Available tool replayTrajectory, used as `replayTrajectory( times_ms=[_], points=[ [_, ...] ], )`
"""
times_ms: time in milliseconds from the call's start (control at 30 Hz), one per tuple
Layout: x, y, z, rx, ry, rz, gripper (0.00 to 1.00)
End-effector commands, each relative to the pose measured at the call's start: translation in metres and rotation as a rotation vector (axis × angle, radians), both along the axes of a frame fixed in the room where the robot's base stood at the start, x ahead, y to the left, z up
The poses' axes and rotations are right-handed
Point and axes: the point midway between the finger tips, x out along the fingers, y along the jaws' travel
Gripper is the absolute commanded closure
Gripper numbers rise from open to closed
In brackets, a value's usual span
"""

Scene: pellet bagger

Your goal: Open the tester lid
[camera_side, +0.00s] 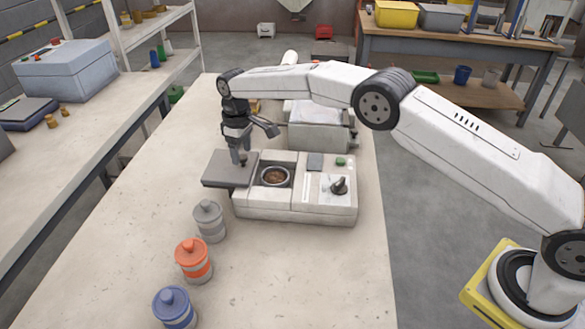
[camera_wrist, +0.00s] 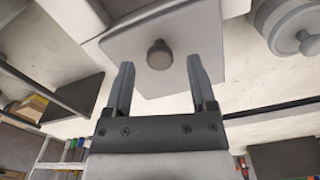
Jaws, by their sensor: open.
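The tester (camera_side: 300,207) is a pale box on the bench with a dial and a green button on top. Its round well (camera_side: 275,176) is uncovered and holds brown pellets. The grey lid (camera_side: 222,170) lies flat, swung out past the tester's left side. In the wrist view the lid (camera_wrist: 185,30) fills the upper middle, with its round knob (camera_wrist: 159,55). My gripper (camera_side: 239,157) points down over the lid's right part. In the wrist view my gripper (camera_wrist: 160,63) is open, one finger on each side of the knob with gaps between. Contact is not visible.
A grey jar (camera_side: 209,221), an orange jar (camera_side: 194,260) and a blue jar (camera_side: 174,308) stand in front of the tester. A grey machine (camera_side: 318,132) stands behind it. The bench (camera_side: 290,285) is bare at front right.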

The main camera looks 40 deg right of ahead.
Motion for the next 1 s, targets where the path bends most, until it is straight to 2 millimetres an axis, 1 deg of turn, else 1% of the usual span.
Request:
replayTrajectory(
  times_ms=[400,500,700,1000],
  points=[
    [0.001,0.000,0.051,0.001,-0.005,-0.001,0.28],
    [0.001,0.000,0.061,0.001,-0.005,-0.001,0.28],
    [0.001,-0.001,0.071,0.000,-0.004,-0.001,0.28],
    [0.000,-0.001,0.071,0.000,-0.004,-0.001,0.28]
  ],
)
